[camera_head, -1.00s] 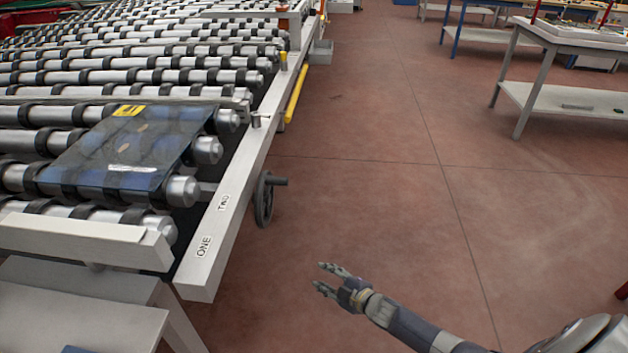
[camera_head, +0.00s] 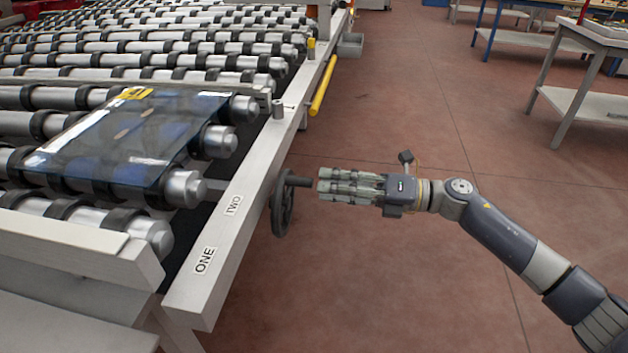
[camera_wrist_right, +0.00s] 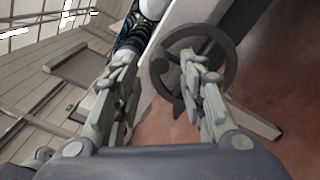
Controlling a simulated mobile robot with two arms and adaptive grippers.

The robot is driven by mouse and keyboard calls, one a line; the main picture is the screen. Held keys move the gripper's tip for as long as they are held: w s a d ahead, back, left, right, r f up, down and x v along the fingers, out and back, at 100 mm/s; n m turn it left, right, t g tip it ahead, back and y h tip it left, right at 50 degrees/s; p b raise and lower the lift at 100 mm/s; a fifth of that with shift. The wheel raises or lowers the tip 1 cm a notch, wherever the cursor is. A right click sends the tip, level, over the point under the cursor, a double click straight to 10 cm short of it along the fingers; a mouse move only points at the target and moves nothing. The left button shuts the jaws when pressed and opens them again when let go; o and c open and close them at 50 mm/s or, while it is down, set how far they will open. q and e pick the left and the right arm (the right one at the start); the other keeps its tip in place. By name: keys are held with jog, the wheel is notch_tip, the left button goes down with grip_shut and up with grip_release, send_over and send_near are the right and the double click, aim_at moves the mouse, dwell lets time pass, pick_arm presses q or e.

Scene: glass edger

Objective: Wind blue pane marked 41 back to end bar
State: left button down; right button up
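The blue-tinted glass pane (camera_head: 120,140) lies on the rollers near the close end of the conveyor. Its yellow label (camera_head: 136,93) is at the far edge; the number is too small to read. A white bar (camera_head: 70,236) crosses the near end, apart from the pane. A dark handwheel (camera_head: 283,212) with a crank handle (camera_head: 298,181) is on the side rail. My right gripper (camera_head: 322,184) points left with fingertips close to the handle. In the right wrist view, its fingers (camera_wrist_right: 158,75) are spread, with the handwheel (camera_wrist_right: 228,55) beyond them. My left gripper is out of view.
A thin bar (camera_head: 200,88) crosses behind the pane. A yellow bar (camera_head: 323,85) runs along the rail. Red floor (camera_head: 420,110) is clear right of the rail; tables (camera_head: 585,105) stand farther right.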

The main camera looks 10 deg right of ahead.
aim_at(312, 183)
jog(key=shift+x, duration=2.2)
jog(key=shift+c, duration=0.6)
grip_shut()
